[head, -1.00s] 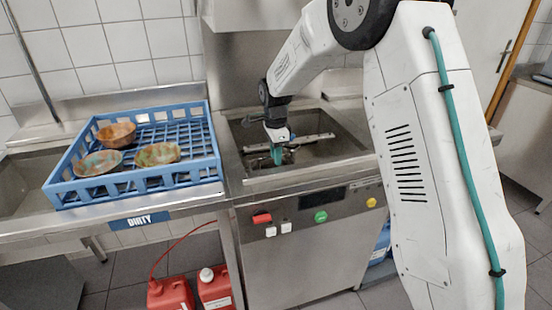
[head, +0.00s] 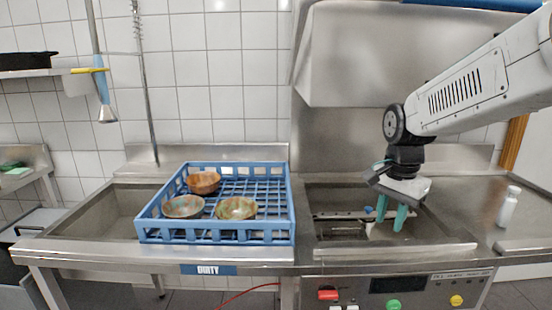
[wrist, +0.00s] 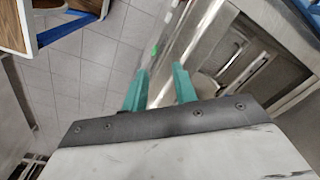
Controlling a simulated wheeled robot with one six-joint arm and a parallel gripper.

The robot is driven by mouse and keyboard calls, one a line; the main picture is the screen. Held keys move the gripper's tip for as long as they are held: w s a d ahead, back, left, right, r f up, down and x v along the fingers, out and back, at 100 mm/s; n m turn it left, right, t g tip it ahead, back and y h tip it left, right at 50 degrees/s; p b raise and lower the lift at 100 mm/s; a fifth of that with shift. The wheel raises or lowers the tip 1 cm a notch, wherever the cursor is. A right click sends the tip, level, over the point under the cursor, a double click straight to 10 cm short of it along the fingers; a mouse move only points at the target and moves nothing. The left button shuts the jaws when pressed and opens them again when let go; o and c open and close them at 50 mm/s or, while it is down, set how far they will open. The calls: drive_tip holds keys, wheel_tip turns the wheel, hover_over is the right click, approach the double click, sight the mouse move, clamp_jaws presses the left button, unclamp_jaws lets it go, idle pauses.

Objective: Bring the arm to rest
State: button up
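My gripper (head: 392,212) hangs at the end of my arm over the open dishwasher basin (head: 462,245), on the right in the head view. Its two teal fingers point down and stand apart with nothing between them. The wrist view also shows the fingers of my gripper (wrist: 160,88) spread and empty, with metal edges and floor tiles behind them.
A blue crate (head: 265,237) with three bowls, one of them brown (head: 203,183), stands left of the basin above a "DIRTY" label (head: 208,269). A white bottle (head: 507,207) stands on the right counter. A spray head (head: 106,113) hangs at upper left.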

drive_tip(key=s+d+r+n, duration=0.1)
drive_tip(key=s+n, duration=0.9)
drive_tip(key=s, duration=1.6)
drive_tip(key=shift+d+r+t, duration=0.25)
drive_tip(key=shift+t, duration=0.05)
drive_tip(key=shift+a, duration=0.1)
